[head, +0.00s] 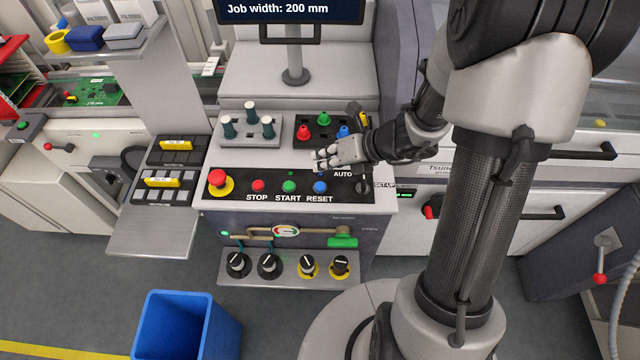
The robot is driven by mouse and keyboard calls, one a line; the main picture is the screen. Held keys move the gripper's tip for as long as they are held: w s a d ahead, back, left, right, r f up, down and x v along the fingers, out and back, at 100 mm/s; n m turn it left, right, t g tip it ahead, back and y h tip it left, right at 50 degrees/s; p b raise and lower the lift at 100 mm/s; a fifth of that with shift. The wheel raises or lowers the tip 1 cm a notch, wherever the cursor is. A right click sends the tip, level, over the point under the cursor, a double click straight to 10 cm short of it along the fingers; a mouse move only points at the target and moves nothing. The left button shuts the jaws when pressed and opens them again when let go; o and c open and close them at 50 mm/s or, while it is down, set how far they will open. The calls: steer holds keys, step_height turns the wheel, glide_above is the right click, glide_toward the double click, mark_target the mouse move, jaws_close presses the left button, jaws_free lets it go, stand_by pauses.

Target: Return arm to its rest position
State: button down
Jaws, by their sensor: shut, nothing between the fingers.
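My gripper (322,158) is shut and empty. It hangs over the control console, just above the black button strip (240,191) and left of the AUTO / SET-UP selector (362,187). My arm comes in from the right side of the view and reaches left to the console. Whether the fingertips touch the console top cannot be told from this view.
A red emergency button (217,178) and STOP, START and RESET buttons line the strip. Black knobs (268,263) sit below. A blue bin (187,325) stands on the floor. A screen (290,10) rises behind.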

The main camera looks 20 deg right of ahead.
steer(key=s+a+r+n+g, duration=0.3)
steer(key=s+a+r+n, duration=0.5)
steer(key=r+n, duration=0.6)
steer(key=s+d+r+n+h, duration=0.2)
steer(key=s+d+n+h, duration=0.1)
steer(key=s+n, duration=0.4)
steer(key=s+d+r+n+t+h, duration=0.1)
steer(key=s+n, duration=0.6)
steer(key=n, duration=0.7)
steer(key=d+r+h, duration=0.1)
steer(key=d+h, duration=0.1)
steer(key=d, duration=0.1)
steer(key=shift+d+r+h, duration=0.15)
steer(key=shift+r+h, duration=0.15)
steer(key=shift+h, duration=0.1)
